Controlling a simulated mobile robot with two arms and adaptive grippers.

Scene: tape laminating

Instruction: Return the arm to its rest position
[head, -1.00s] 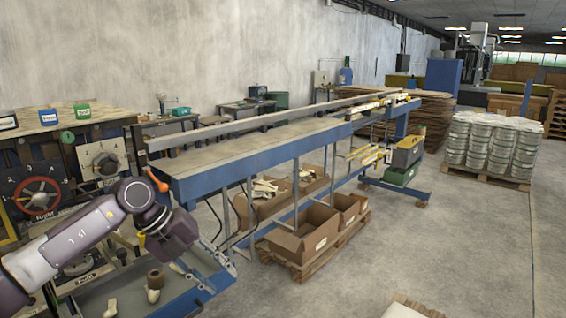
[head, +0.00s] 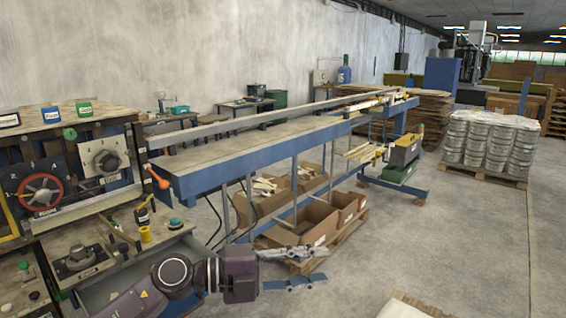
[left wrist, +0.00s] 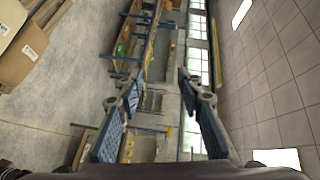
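My left arm reaches in from the bottom of the head view. Its gripper (head: 303,268) points right, with its two fingers spread apart and nothing between them. It hangs in front of the cardboard boxes, apart from the blue-framed machine table (head: 240,164). In the left wrist view the gripper (left wrist: 160,135) also shows open and empty, with a blue pad on each finger. My right gripper is not in view.
A control panel with a red handwheel (head: 40,192) and a dial (head: 104,162) stands at the left. A cardboard box (head: 305,232) sits on a pallet behind the gripper. Stacked pails (head: 490,142) stand at the right. The floor (head: 440,240) between is mostly clear.

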